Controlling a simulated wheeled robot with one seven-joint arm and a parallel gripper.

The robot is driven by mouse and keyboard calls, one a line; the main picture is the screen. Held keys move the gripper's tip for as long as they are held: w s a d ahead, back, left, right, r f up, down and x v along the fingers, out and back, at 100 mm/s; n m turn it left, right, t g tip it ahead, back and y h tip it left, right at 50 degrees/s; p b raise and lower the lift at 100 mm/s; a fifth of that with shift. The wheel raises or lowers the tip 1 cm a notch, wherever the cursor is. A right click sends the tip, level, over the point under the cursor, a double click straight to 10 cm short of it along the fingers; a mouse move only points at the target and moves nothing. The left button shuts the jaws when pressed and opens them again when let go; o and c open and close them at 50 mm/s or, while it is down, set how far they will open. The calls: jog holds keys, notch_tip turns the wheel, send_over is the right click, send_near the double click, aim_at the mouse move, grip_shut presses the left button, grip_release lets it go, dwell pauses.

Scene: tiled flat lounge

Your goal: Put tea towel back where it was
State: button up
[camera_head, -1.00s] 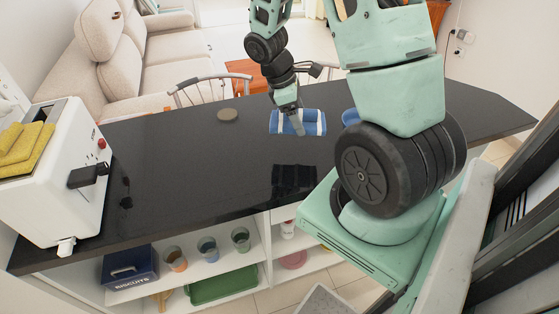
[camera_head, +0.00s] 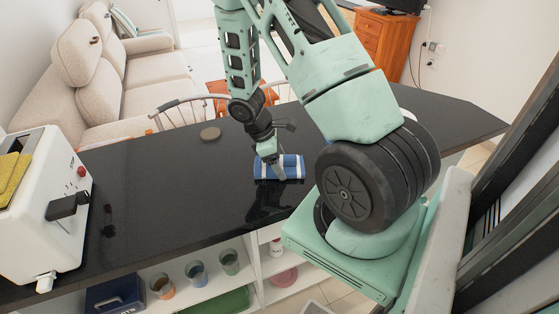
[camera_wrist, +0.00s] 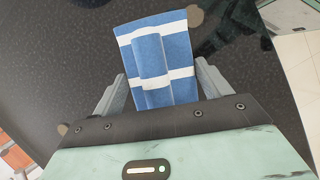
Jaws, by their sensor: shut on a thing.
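The tea towel (camera_head: 292,161) is blue with white stripes, at the counter's middle in the head view. My gripper (camera_head: 275,172) is shut on it from above. In the wrist view the tea towel (camera_wrist: 178,48) spreads out flat beyond my gripper (camera_wrist: 160,88), with a raised fold between the two fingers. The dark reflection on the counter lies close to the towel; I cannot tell whether the towel touches the top. My arm covers part of the counter right of the towel.
A white toaster (camera_head: 40,205) stands at the left end. Chairs (camera_head: 180,112) stand behind. Cups and boxes fill shelves below the front edge.

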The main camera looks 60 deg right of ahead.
jog(key=shift+f, duration=0.1)
jog(key=o, duration=1)
